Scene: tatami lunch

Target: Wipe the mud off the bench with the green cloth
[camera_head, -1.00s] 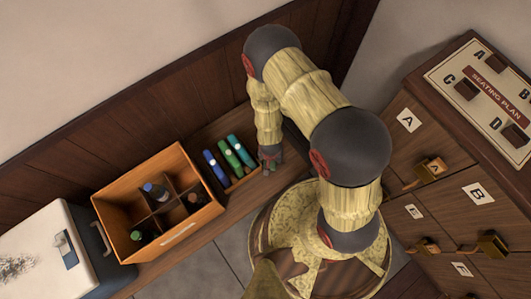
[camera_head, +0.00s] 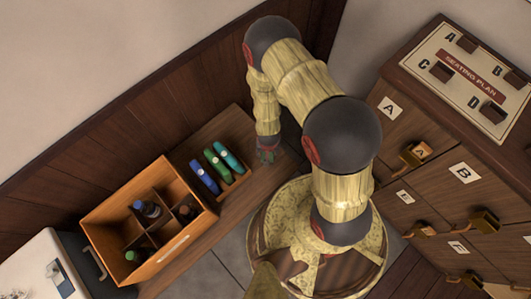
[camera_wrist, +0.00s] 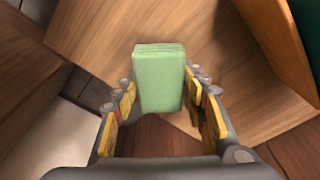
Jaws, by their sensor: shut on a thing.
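My gripper (camera_head: 267,155) is at the wall-side bench (camera_head: 222,128), near its right end in the head view. In the wrist view my gripper (camera_wrist: 165,108) is shut on the green cloth (camera_wrist: 160,85), a pale green folded block between the yellow-padded fingers. The cloth is too small to make out in the head view. Light wood (camera_wrist: 225,60) lies beyond the cloth; I cannot tell whether the cloth touches it. I see no clear mud on the visible part of the bench.
Beside my gripper, a small tray holds blue, green and teal rolled items (camera_head: 222,160). Left of it stands a divided wooden crate (camera_head: 195,238) with bottles, then a white box (camera_head: 35,262). A drawer cabinet (camera_head: 440,130) with locks is at right.

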